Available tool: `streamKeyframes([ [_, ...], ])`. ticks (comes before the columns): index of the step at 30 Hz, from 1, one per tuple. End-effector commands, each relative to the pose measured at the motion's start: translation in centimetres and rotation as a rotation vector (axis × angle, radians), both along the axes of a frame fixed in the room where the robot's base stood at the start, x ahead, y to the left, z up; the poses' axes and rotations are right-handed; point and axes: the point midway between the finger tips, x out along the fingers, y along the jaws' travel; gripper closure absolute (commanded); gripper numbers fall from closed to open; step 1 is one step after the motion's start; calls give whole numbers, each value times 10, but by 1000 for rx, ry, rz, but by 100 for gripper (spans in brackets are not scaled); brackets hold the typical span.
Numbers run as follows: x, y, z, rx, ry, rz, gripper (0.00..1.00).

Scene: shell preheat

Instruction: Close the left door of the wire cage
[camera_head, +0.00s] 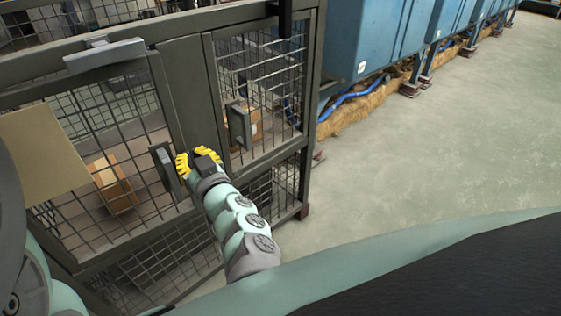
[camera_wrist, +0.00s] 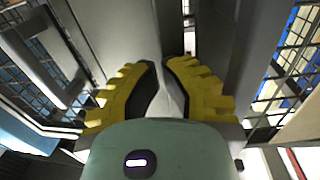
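The wire cage (camera_head: 187,90) has dark grey frames with mesh. Its left door (camera_head: 158,110) has a grey upright handle (camera_head: 167,167); in the wrist view a handle (camera_wrist: 45,60) shows at the left. The door looks nearly in line with the cage front, but I cannot tell whether it is fully closed. My gripper (camera_head: 198,157), with yellow and black fingers, is just right of this handle, close to the door's edge. In the wrist view the fingertips (camera_wrist: 159,64) are almost together, pointing at grey frame parts. Nothing is seen held. Contact with the door cannot be told.
The cage's right door (camera_head: 222,100) has its own handle (camera_head: 239,125). Cardboard boxes (camera_head: 113,185) are inside the cage. Blue cabinets (camera_head: 375,40) and a blue hose (camera_head: 350,98) stand beyond it. The concrete floor (camera_head: 440,140) at the right is clear.

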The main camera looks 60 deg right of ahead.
Motion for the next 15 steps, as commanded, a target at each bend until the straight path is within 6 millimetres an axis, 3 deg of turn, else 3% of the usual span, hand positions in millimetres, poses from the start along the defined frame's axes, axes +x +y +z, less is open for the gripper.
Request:
streamKeyframes([
  [6, 2, -1, 1, 0, 0, 1, 100],
  [15, 24, -9, 1, 0, -2, 1, 100],
])
